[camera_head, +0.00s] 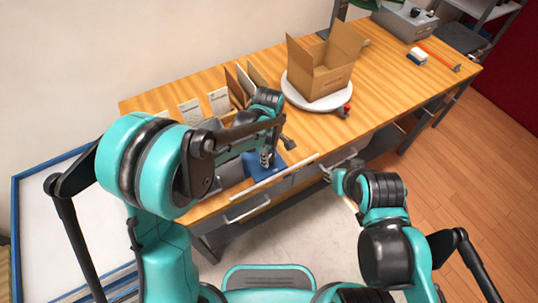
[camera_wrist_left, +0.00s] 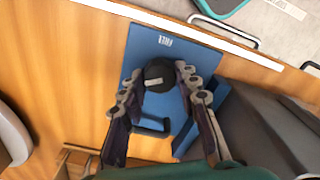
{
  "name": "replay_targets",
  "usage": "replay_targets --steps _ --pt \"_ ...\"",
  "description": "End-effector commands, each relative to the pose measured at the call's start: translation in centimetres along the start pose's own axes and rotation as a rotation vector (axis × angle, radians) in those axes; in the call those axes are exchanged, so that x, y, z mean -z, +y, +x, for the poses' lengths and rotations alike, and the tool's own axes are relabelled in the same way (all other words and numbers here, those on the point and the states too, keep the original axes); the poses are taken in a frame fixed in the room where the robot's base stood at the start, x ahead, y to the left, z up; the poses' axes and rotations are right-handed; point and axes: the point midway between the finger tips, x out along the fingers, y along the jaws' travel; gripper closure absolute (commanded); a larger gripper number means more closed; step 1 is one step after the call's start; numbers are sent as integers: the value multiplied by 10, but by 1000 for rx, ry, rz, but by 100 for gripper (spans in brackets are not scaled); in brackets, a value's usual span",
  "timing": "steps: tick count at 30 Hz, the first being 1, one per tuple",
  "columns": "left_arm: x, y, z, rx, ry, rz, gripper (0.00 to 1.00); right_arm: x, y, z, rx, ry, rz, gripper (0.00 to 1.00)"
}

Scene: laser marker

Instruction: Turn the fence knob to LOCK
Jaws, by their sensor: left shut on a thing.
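The fence knob (camera_wrist_left: 158,75) is round and black with a pale pointer bar, mounted on a blue plate (camera_wrist_left: 150,48) in the left wrist view. The bar lies roughly crosswise in that view. A white label at the plate's far end appears to read FREE; I see no LOCK label. My left gripper (camera_wrist_left: 157,80) has one finger on each side of the knob and is shut on it. In the head view my left gripper (camera_head: 267,158) is over the blue plate (camera_head: 252,171) and hides the knob. My right gripper (camera_head: 328,172) is off the table's front edge; its fingers are too small to read.
A cardboard box (camera_head: 320,75) stands on a round white turntable (camera_head: 318,102). Cards and wooden dividers (camera_head: 240,85) stand behind my left arm. A grey machine body (camera_wrist_left: 265,130) is close beside the plate.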

Motion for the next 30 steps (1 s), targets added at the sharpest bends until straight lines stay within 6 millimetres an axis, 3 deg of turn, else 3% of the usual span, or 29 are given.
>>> replay_targets --steps 15,16,18,30 --pt "0 0 0 0 0 -20 97 0 0 0 0 0 0 69" --pt "0 0 0 0 0 -20 63 0 0 0 0 0 0 69" --pt "0 0 0 0 0 -19 47 0 0 0 0 0 0 69" --pt "0 0 -8 0 0 -18 47 0 0 0 0 0 0 69"
